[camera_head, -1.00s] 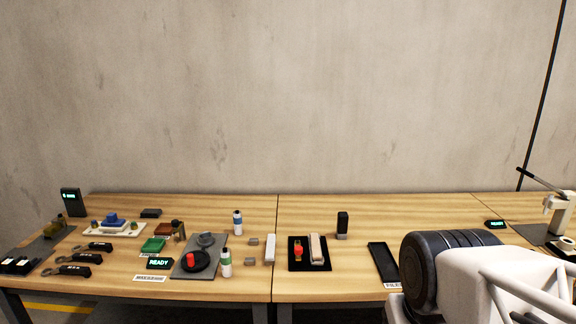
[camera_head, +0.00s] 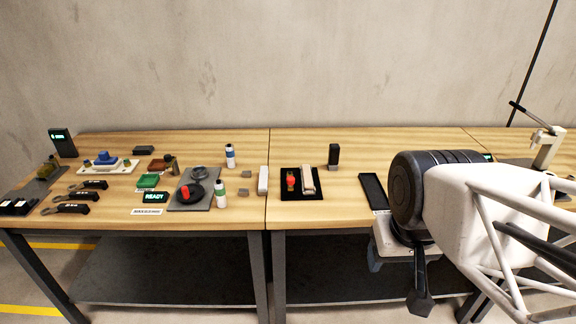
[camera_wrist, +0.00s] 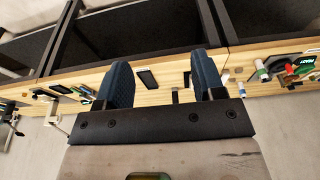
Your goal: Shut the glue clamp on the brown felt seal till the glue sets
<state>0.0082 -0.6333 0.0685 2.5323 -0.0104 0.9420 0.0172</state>
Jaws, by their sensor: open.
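A flat reddish-brown piece (camera_head: 158,164) lies on the left table; it may be the brown felt seal, but it is too small to be sure. Several black handled tools (camera_head: 78,197) lie at the left front. A white stand with a raised dark lever (camera_head: 546,150) is at the far right; I cannot tell which of these is the glue clamp. My gripper (camera_wrist: 160,60) is open and empty, its two dark blue fingers spread in the wrist view. In the head view it hangs at the front edge of the right table, far from the brown piece.
A green block (camera_head: 148,181), bottles (camera_head: 230,155) and a grey board (camera_head: 206,199) crowd the left table. A black tray (camera_head: 288,195) holds a beige bar and a red-topped piece. A dark empty tray (camera_head: 372,191) lies near my arm. The right table's rear is mostly clear.

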